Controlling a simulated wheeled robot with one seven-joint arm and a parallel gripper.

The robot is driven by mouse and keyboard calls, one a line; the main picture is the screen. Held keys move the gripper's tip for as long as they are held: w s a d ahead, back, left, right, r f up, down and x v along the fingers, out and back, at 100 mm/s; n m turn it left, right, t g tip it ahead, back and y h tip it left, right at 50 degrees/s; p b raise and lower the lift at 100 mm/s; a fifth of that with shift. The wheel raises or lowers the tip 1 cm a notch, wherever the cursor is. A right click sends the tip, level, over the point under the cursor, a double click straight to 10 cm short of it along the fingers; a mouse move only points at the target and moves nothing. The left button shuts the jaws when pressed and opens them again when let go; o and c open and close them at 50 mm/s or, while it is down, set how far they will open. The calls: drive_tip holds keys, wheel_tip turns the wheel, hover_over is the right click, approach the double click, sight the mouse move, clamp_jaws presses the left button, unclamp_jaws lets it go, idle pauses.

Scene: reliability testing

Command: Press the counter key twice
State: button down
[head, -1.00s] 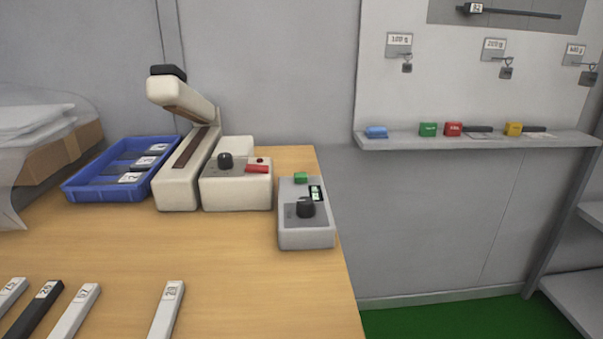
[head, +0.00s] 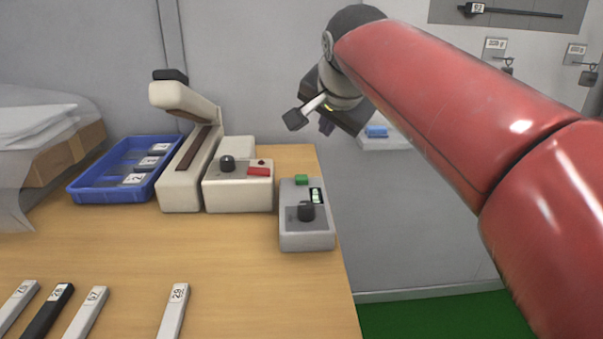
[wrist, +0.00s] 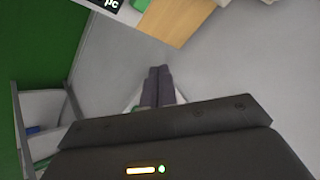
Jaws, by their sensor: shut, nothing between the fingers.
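The grey counter box (head: 307,239) stands at the right edge of the wooden table. It has a green key (head: 301,180) on top at the back, a small lit display (head: 317,195) and a black knob (head: 306,211). My gripper (head: 326,127) is in the air, above and behind the box in the head view, clear of the key. In the wrist view the dark fingers (wrist: 160,72) are together and empty.
Left of the counter box is a cream device (head: 237,194) with a red button, next to a cream press-like stand (head: 180,186). A blue tray (head: 118,194) is further left. Several labelled bars (head: 172,312) lie at the front. The table's middle is clear.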

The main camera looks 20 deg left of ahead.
drive_tip(key=r, duration=0.1)
hover_over(302, 180)
drive_tip(key=shift+r+y, duration=0.1)
drive_tip(key=shift+y, duration=0.2)
wheel_tip(302, 180, down, 9)
drive_tip(key=b, duration=0.8)
drive_tip(key=shift+r, duration=0.1)
idle(1.5)
drive_tip(key=shift+f+b, duration=0.35)
drive_tip(key=shift+f, duration=0.1)
drive_tip(key=shift+f+b, duration=0.4)
drive_tip(key=shift+f, duration=0.1)
idle(0.5)
drive_tip(key=shift+r, duration=0.1)
drive_tip(key=shift+r+p, duration=0.8)
drive_tip(key=shift+p, duration=0.15)
